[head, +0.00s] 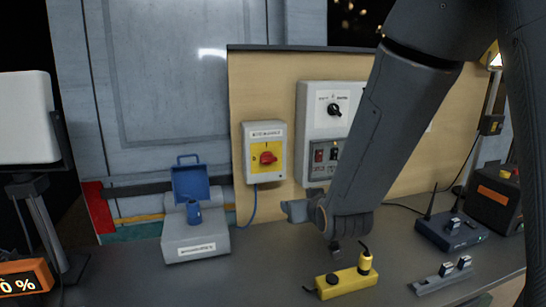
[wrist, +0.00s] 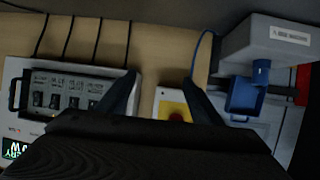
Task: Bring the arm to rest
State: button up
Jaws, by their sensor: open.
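My arm (head: 395,130) comes down from the upper right in the head view, in front of the panel board. The wrist view is turned upside down. The fingertips look apart from the board, but the distance is hard to tell.
On the board are an isolator with a red knob (head: 267,158) and a larger grey switch box (head: 311,123). A grey box with a blue socket cover (head: 196,239) stands left on the desk. A yellow pendant (head: 345,281), a router (head: 452,231) and a black case (head: 495,200) stand right.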

jog(key=s+d+f+g, duration=0.2)
jog(key=s+d+g, duration=0.2)
jog(key=s, duration=0.3)
jog(key=s+d+f+m+g+h, duration=0.1)
jog(key=s+d+f+g, duration=0.2)
jog(key=s, duration=0.5)
jog(key=s+d+f+m+g+h, duration=0.1)
jog(key=s+d+f+g, duration=0.2)
jog(key=s, duration=0.5)
jog(key=shift+s+d+g, duration=0.15)
jog(key=shift+d+g, duration=0.75)
